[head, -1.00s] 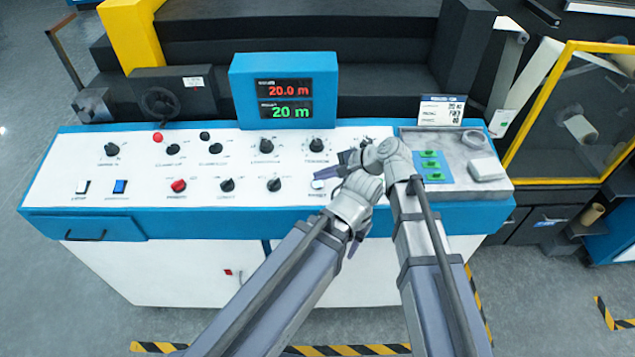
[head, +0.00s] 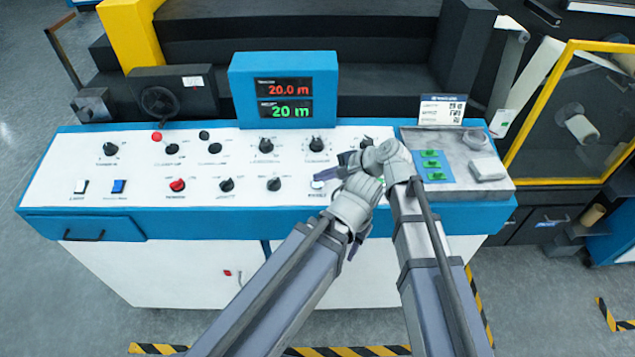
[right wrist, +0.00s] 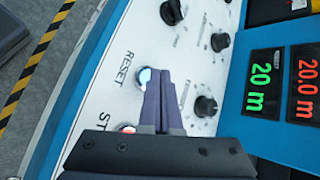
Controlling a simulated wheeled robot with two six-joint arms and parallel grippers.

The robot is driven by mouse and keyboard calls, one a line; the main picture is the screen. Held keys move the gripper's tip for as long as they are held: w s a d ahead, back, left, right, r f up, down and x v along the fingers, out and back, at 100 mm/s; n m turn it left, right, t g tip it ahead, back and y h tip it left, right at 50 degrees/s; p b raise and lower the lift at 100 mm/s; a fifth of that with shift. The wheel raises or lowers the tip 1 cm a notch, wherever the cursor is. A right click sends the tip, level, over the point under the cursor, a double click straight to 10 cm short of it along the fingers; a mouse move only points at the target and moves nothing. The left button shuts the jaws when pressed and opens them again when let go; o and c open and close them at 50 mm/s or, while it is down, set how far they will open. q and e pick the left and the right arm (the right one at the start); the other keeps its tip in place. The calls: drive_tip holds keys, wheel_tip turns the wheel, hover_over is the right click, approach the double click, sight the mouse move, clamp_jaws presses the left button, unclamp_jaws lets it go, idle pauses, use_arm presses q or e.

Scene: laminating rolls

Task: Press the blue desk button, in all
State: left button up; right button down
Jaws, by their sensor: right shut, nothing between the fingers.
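The sloping white control desk (head: 60,160) has a small round RESET button (head: 318,185), pale in the head view. In the right wrist view this RESET button (right wrist: 145,76) shows blue-white, right beside my fingertips.
A display (head: 284,90) reads 20.0 m in red and 20 m in green. Several black knobs and a red one (head: 177,185) stand on the desk. A grey tray (head: 455,150) with green pieces lies at the right. My two arms are close together.

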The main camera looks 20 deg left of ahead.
drive_tip(key=shift+f+b, duration=0.35)
drive_tip(key=shift+r, duration=0.1)
idle(0.5)
drive_tip(key=shift+s+r+p, duration=0.1)
drive_tip(key=shift+r+p, duration=0.6)
drive_tip(key=shift+p, duration=0.1)
drive_tip(key=r+p, duration=0.5)
drive_tip(key=shift+s+d, duration=0.1)
drive_tip(key=shift+s, duration=0.3)
idle(0.4)
